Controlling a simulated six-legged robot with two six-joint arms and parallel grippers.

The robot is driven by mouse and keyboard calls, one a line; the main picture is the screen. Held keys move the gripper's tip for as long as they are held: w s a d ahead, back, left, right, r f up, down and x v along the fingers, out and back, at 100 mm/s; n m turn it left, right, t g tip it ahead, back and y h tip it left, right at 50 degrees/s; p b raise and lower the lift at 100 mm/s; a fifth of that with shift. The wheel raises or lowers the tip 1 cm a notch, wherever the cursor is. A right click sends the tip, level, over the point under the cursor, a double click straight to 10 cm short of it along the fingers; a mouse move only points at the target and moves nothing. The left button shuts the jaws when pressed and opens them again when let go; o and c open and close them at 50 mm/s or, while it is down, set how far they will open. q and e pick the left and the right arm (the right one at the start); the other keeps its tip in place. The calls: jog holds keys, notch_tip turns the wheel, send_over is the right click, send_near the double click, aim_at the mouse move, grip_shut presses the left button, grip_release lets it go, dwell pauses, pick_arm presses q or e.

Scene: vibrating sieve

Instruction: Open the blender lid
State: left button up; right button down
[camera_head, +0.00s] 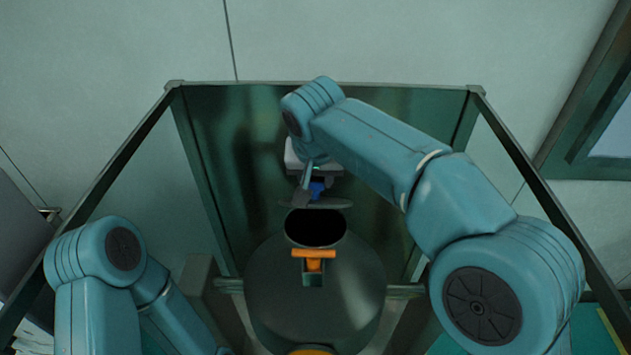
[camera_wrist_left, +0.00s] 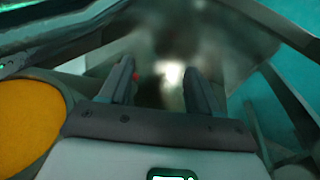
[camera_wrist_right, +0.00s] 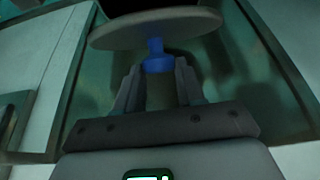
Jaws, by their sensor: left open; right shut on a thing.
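The blender (camera_head: 315,290) is a dark rounded vessel with a round black opening at its top and an orange latch (camera_head: 314,257) on its near side. The lid (camera_head: 322,203) is a grey disc with a blue knob (camera_head: 317,189), held apart from the vessel just above and behind the opening. My right gripper (camera_head: 309,184) is shut on the blue knob. The lid (camera_wrist_right: 155,30) and knob (camera_wrist_right: 156,57) also show in the right wrist view, the knob between the fingers. My left gripper (camera_wrist_left: 158,82) is open and empty in the left wrist view; the head view hides its fingers.
A dark metal frame (camera_head: 320,84) with glassy panels surrounds the blender on its sides and back. An orange round part (camera_wrist_left: 25,125) lies left of my left gripper. A grey cabinet (camera_head: 22,225) stands at the far left.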

jog(key=shift+w+r, duration=0.15)
jog(key=shift+w, duration=0.1)
jog(key=c, duration=1.1)
grip_release()
jog(key=o, duration=0.4)
jog(key=v, duration=1.6)
